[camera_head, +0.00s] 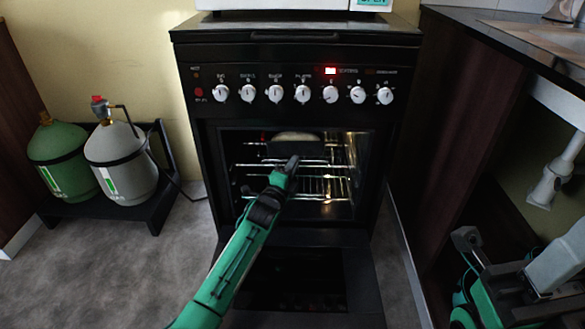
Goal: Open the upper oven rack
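The black oven (215,165) stands in the middle with its door (365,285) folded down open. Inside its lit cavity are wire racks. The upper rack (335,168) shows as thin bars near the top and carries a dark tray or dish with something pale on it. A lower rack (325,188) lies beneath it. My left gripper (293,160) reaches over the door to the oven opening, in front of the upper rack. Its fingers are small and dark, so I cannot tell whether they touch the rack. My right gripper (467,240) is low at the right, apart from the oven.
A green gas bottle (60,155) and a grey one (122,165) stand on a low black stand at the left. A dark cabinet (450,130) and a sink with a white drain pipe (550,185) are at the right. White knobs line the oven front.

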